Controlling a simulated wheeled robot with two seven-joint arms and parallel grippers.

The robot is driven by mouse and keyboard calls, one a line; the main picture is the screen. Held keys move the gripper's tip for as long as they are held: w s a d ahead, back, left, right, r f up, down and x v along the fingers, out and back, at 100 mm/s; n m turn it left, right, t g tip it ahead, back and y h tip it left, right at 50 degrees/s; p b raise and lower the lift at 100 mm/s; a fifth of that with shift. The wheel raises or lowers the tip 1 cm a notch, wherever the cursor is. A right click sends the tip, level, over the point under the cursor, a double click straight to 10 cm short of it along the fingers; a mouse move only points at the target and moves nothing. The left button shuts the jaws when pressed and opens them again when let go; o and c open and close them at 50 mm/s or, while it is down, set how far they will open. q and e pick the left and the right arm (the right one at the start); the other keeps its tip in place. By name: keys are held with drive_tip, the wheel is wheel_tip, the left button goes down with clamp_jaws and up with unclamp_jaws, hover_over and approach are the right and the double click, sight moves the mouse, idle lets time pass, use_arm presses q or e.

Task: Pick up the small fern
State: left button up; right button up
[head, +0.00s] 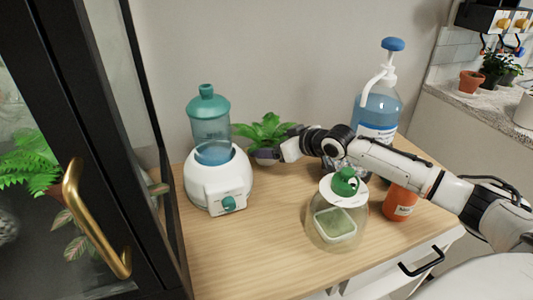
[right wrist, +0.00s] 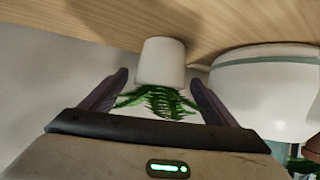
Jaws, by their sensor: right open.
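The small fern (head: 263,129) has green leaves and stands at the back of the wooden top, near the wall. In the right wrist view, its leaves (right wrist: 158,101) and its white pot (right wrist: 161,60) show between the two fingers. My right gripper (head: 266,154) reaches in from the right at the fern's front, covering most of the pot in the head view. Its fingers (right wrist: 158,78) are open, one on each side of the plant, with a visible gap to the pot. My left gripper is not in view.
A white device with a teal tank (head: 209,125) stands left of the fern. A blue pump bottle (head: 378,108), an orange bottle (head: 399,204) and a round glass jar with a green-topped lid (head: 322,234) stand right. A black cabinet with a brass handle (head: 84,213) is far left. The front-left wooden top (head: 235,255) is clear.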

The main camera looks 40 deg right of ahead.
drive_tip(key=c, duration=1.3)
drive_tip(key=shift+r, duration=0.2)
